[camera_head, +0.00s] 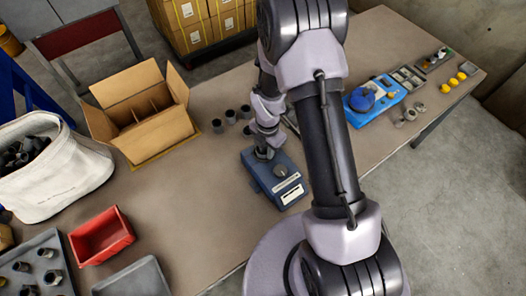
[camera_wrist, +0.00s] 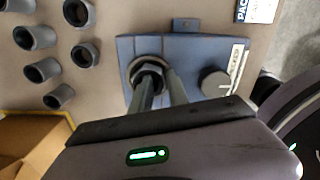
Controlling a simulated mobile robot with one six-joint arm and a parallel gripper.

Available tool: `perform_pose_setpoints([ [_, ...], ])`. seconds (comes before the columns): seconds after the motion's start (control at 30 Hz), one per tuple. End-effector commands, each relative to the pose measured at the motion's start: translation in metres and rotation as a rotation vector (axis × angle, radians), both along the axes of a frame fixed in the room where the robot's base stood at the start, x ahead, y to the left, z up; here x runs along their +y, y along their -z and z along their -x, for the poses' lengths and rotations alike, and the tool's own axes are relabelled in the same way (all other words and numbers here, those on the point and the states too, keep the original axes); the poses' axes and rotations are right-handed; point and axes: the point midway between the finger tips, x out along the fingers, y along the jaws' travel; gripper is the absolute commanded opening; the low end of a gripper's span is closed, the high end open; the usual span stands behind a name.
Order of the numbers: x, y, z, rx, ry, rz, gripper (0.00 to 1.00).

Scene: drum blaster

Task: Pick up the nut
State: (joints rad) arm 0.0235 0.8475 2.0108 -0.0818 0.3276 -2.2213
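The dark grey hex nut (camera_wrist: 149,68) sits in a round socket on the blue device (camera_wrist: 198,48). In the head view the blue device (camera_head: 262,185) stands on the table, and my gripper (camera_head: 267,150) is over its back left part. In the wrist view my gripper (camera_wrist: 161,80) has its two fingers apart, with a gap between them. One fingertip overlaps the lower part of the nut and the other is by its right edge. I cannot tell whether they touch it. A round dark knob (camera_wrist: 215,83) is to the right on the device.
An open cardboard box (camera_head: 145,112), a red tray (camera_head: 101,236) and a white bag (camera_head: 58,180) are at the left. A blue fixture (camera_head: 375,97) is right of my arm.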

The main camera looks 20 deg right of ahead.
Motion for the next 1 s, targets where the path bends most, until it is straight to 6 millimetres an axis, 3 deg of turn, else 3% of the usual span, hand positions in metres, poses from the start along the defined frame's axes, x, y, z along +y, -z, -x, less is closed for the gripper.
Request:
perform_pose_setpoints([
  [0.07, -0.0001, -0.0012, -0.0001, 0.0, 0.0, 0.0, 0.2],
  [0.17, -0.0001, -0.0014, 0.0, 0.0, 0.0, 0.0, 0.01],
  [1.0, -0.0002, -0.0017, -0.0001, 0.0, 0.0, 0.0, 0.0],
])
